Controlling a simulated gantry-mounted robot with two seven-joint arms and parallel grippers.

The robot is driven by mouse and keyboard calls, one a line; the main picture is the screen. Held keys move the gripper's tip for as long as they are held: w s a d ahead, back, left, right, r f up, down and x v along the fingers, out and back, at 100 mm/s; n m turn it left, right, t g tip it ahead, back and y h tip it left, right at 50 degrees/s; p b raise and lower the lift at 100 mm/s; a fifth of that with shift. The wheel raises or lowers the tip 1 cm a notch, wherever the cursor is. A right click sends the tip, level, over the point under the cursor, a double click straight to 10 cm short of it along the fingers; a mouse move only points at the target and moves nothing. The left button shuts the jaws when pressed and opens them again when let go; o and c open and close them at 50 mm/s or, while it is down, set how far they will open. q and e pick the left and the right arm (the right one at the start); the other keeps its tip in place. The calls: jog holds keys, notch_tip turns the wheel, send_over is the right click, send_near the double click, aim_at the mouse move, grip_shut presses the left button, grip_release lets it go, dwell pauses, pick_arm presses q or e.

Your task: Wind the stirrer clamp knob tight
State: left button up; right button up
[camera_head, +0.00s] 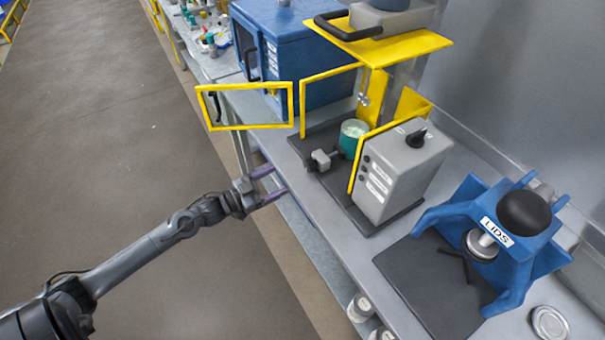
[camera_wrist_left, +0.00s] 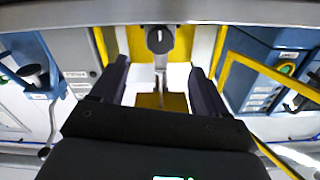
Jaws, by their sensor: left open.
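The stirrer clamp knob (camera_head: 322,161) is a small grey and dark part at the front of the stirrer's dark base. In the left wrist view the knob (camera_wrist_left: 159,39) appears round and dark with a white mark, beyond the fingertips and roughly centred between them. My left gripper (camera_head: 279,180) is open and empty, with its purple fingers pointing at the bench. It is a short gap from the knob and does not touch it. A pot with green contents (camera_head: 352,137) stands inside the yellow-framed stirrer. My right gripper is not in view.
A yellow guard door (camera_head: 245,106) swings open beyond my left gripper. A grey control box (camera_head: 398,172) with a black dial stands right of the knob. A blue lid press (camera_head: 500,225) is farther right, and a blue cabinet (camera_head: 285,45) is at the back. The aisle floor is clear.

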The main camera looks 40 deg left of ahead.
aim_at(306, 167)
pick_arm(q)
jog(key=b+x, duration=0.1)
jog(key=x, duration=0.9)
jog(key=shift+w+d, duration=0.1)
jog(key=shift+w, duration=0.1)
jog(key=shift+c, duration=0.2)
jog(key=c, duration=1)
